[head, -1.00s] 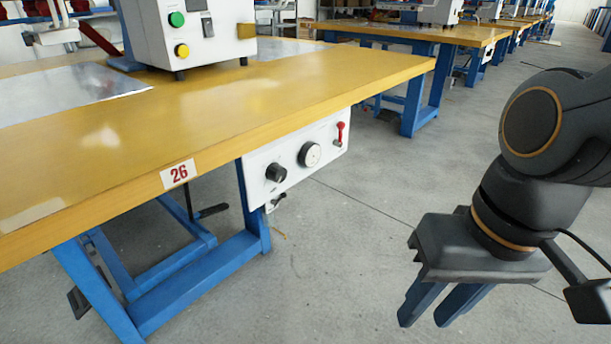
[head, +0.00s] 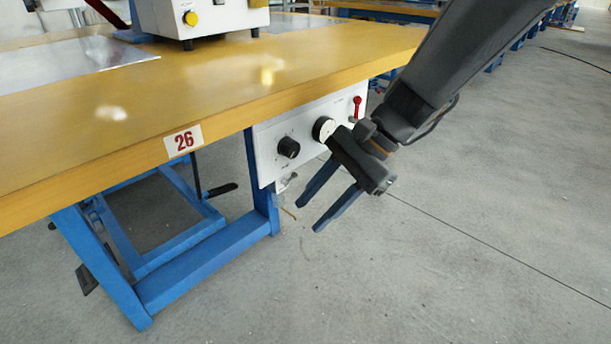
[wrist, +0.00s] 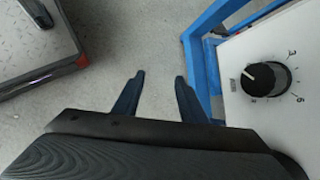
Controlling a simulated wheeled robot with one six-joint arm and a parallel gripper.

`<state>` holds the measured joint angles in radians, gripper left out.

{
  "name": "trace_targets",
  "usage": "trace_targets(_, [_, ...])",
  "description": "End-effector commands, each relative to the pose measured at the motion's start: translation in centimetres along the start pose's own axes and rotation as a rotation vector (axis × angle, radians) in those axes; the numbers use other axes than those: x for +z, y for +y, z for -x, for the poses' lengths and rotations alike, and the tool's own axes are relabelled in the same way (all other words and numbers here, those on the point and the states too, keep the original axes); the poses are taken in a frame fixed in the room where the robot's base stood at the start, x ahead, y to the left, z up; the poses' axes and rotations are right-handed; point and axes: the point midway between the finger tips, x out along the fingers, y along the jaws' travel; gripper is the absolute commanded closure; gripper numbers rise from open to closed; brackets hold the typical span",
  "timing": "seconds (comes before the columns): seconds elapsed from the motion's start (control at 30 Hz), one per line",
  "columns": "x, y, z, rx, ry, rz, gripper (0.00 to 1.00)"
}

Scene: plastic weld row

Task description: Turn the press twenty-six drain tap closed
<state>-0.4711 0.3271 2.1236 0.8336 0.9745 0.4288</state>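The table marked 26 (head: 184,141) carries a white control panel (head: 268,152) under its front edge. A small metal fitting (head: 284,183) hangs below the panel's left end by the blue leg. It looks like the drain tap, but its handle position is too small to tell. A red-handled lever (head: 357,104) stands upright at the panel's right end. My gripper (head: 310,216) is open and empty, in front of the panel and to the right of the fitting, pointing down-left. In the wrist view its two fingers (wrist: 158,76) are apart over bare floor. The fitting is not clear there.
The panel has a black knob (head: 289,147), also large in the wrist view (wrist: 266,77), and a round gauge (head: 323,129), partly covered by my gripper. A blue table leg (head: 262,180) stands close left of the fitting. The floor (head: 420,270) at the right is clear.

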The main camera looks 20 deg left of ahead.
Motion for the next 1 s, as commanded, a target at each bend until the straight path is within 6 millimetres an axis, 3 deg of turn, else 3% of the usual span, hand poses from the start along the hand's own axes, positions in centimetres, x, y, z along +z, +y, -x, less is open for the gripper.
trace_targets(0.03, [-2.0, -1.3, -0.9, -0.031, -0.036, -0.093, 0.62])
trace_targets(0.37, [-13.9, -8.8, -4.8, -0.255, -0.289, -0.650, 0.62])
trace_targets(0.6, [-22.6, -14.5, -7.8, -0.423, -0.583, -1.029, 0.62])
trace_targets(0.8, [-28.0, -18.0, -9.5, -0.530, -0.850, -1.246, 0.62])
trace_targets(1.0, [-30.9, -19.2, -10.0, -0.587, -1.004, -1.340, 0.62])
